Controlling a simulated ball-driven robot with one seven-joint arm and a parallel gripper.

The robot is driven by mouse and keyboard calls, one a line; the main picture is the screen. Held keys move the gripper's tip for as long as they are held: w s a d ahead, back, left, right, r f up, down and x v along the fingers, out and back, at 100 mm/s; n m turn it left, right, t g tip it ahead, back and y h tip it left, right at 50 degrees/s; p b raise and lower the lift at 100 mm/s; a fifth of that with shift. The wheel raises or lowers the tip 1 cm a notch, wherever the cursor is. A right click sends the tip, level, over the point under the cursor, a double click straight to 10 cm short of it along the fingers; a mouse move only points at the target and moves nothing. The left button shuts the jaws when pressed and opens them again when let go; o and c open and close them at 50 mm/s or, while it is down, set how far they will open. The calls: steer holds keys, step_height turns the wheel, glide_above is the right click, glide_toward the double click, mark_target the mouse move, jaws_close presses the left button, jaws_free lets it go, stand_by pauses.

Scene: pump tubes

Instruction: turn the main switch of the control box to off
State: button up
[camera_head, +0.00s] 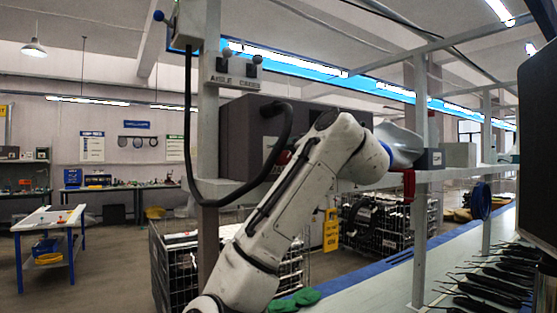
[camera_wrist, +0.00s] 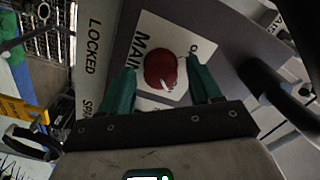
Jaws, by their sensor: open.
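The main switch is a round red knob (camera_wrist: 161,71) with a pale mark on its lower part, on a white label plate (camera_wrist: 148,32) reading "MAIN" in the wrist view. The plate is on the grey face of the control box (camera_wrist: 228,38), which appears to be the large dark box (camera_head: 240,118) in the head view. A bit of red (camera_head: 283,158) shows there beside my arm. My gripper (camera_wrist: 160,66) is open, with a teal finger on each side of the knob in the picture. I cannot tell whether they touch it. The head view does not clearly show the gripper.
A thick black cable (camera_head: 189,120) loops down and up in front of the box; a dark hose (camera_wrist: 275,90) is close on the right in the wrist view. A pale panel (camera_wrist: 92,60) reads "LOCKED". Wire cages (camera_head: 175,262) stand below, and black tools (camera_head: 490,280) lie at right.

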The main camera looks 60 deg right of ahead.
steer(key=shift+w+d, duration=0.1)
steer(key=c, duration=1)
steer(key=shift+c, duration=0.2)
